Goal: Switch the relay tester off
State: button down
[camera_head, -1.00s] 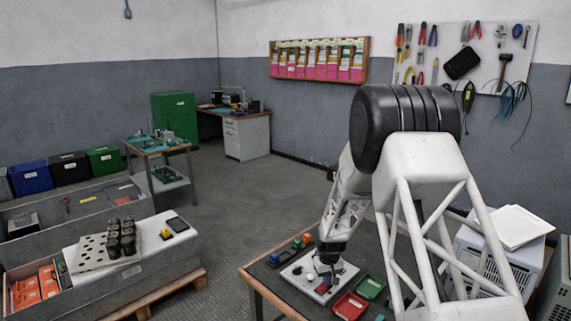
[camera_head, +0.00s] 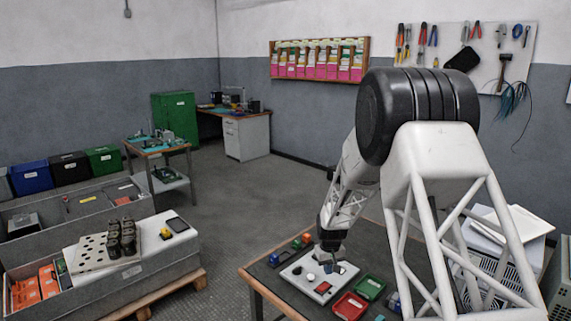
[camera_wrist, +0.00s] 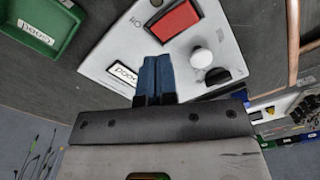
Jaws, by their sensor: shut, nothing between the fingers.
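The relay tester looks to be the pale panel (camera_head: 297,272) on the dark workbench. In the wrist view the panel (camera_wrist: 105,55) carries a red rocker switch (camera_wrist: 174,19) in a black frame, a white round knob (camera_wrist: 201,57), a black half-round part (camera_wrist: 222,76) and a white label (camera_wrist: 122,74). The red switch shows small in the head view (camera_head: 322,287). I cannot tell which way it is tipped. My gripper (camera_head: 328,268) is above the panel. In the wrist view its blue fingers (camera_wrist: 156,62) are together and empty, just below the switch in the picture.
A red tray (camera_head: 350,306) and a green tray (camera_head: 370,287) stand right of the panel. Small coloured parts (camera_head: 293,247) lie behind it. The bench's front left edge is close by. A white box with papers stands at the right, beyond my arm.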

jog(key=shift+r, duration=0.85)
jog(key=shift+r, duration=0.1)
jog(key=s+d+r+m+t, duration=0.1)
jog(key=s+d+r+m, duration=0.1)
jog(key=s+r, duration=2.35)
jog(key=s, duration=1.2)
jog(key=s+d+r+m+t, duration=0.1)
jog(key=s+r, duration=0.2)
jog(key=s, duration=1.1)
jog(key=shift+r+t, duration=0.3)
jog(key=shift+r, duration=0.05)
